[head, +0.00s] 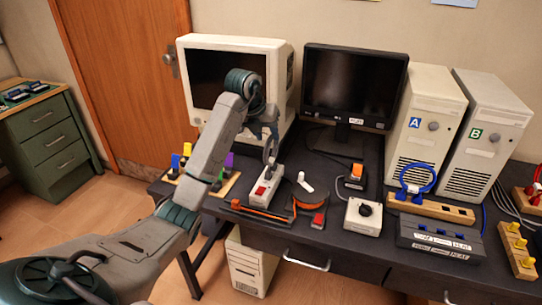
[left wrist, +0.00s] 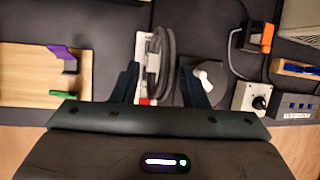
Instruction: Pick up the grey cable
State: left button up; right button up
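The grey cable (left wrist: 166,48) is a looped bundle in the left wrist view, lying over or just above a white power strip (left wrist: 142,50). In the head view the power strip (head: 265,187), with a red switch, lies on the dark desk in front of the white monitor. My left gripper (head: 269,138) is above the strip, pointing down. In the left wrist view its two fingers (left wrist: 160,88) are apart, one on each side of the cable, with gaps visible. In the head view a grey part of the cable (head: 271,164) shows below the gripper, partly hidden. My right gripper is not in view.
A white monitor (head: 283,88) stands close behind my left gripper, and a black monitor (head: 353,85) to its right. A wooden block rack (head: 226,187) is left of the strip. A white knob box (head: 363,215) and two computer towers (head: 425,120) stand to the right.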

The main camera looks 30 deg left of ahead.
pick_arm(q)
jog(key=x, duration=0.1)
jog(key=p+x, duration=0.1)
jog(key=x, duration=0.2)
jog(key=shift+w+d, duration=0.3)
jog(key=shift+w, duration=0.1)
jog(key=shift+w+f, duration=0.1)
jog(key=shift+f, duration=0.15)
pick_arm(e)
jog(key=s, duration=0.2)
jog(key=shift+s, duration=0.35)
pick_arm(q)
jog(key=shift+c, duration=0.4)
grip_shut()
